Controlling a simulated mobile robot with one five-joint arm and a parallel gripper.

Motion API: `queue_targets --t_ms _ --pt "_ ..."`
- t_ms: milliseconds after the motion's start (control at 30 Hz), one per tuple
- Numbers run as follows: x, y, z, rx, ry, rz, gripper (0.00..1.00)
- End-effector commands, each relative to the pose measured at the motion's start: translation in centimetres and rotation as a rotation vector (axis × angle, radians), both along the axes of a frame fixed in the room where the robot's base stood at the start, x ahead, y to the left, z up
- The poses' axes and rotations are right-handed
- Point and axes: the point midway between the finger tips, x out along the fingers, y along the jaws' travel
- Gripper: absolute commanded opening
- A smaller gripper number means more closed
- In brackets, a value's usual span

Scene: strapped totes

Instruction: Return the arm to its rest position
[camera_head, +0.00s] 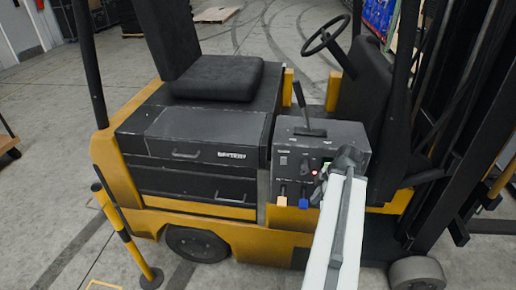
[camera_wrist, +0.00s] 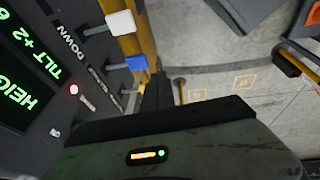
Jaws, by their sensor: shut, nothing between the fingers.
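My arm (camera_head: 337,230) reaches up from the bottom of the head view, with its dark end in front of the control box (camera_head: 293,152) on the forklift. My gripper (camera_wrist: 156,82) shows in the wrist view as narrow dark fingers, shut with nothing between them. Its dark housing (camera_wrist: 190,145), with small orange and green lights, fills the bottom. The fingers appear beside the blue knob (camera_wrist: 135,63); whether they touch it I cannot tell. A pale knob (camera_wrist: 121,22) sits above it. My arm's end hides part of the panel in the head view.
A display (camera_wrist: 28,65) with green text and a red light (camera_wrist: 73,89) are close on the left of the wrist view. The steering wheel (camera_head: 325,34), black lever (camera_head: 303,100), seat (camera_head: 214,76) and mast (camera_head: 470,110) surround the box. Open floor (camera_head: 45,200) lies left.

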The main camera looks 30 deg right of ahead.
Motion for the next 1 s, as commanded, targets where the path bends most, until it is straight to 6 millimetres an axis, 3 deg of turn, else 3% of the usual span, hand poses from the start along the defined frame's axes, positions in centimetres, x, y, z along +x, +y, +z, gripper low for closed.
queue_targets --t_ms 167,267,400,500,633,733,800,867,1000 --pt "1.7 1.7 -0.2 0.0 0.0 0.044 0.0" --pt "5.7 6.2 -0.7 0.001 0.0 0.156 0.0" --pt "11.8 16.1 -1.7 -0.012 0.012 0.378 0.0" --pt "14.5 23.3 -2.5 -0.021 0.05 0.465 0.0" --pt "16.1 31.9 -3.4 -0.03 0.127 0.43 0.0" --pt "16.3 37.6 -4.0 -0.045 0.194 0.3 0.0" --pt "16.2 40.3 -4.3 -0.056 0.234 0.158 0.0" --pt "16.0 41.4 -4.4 -0.062 0.261 0.016 0.0" --pt "15.8 40.6 -4.4 -0.061 0.3 -0.371 0.0"
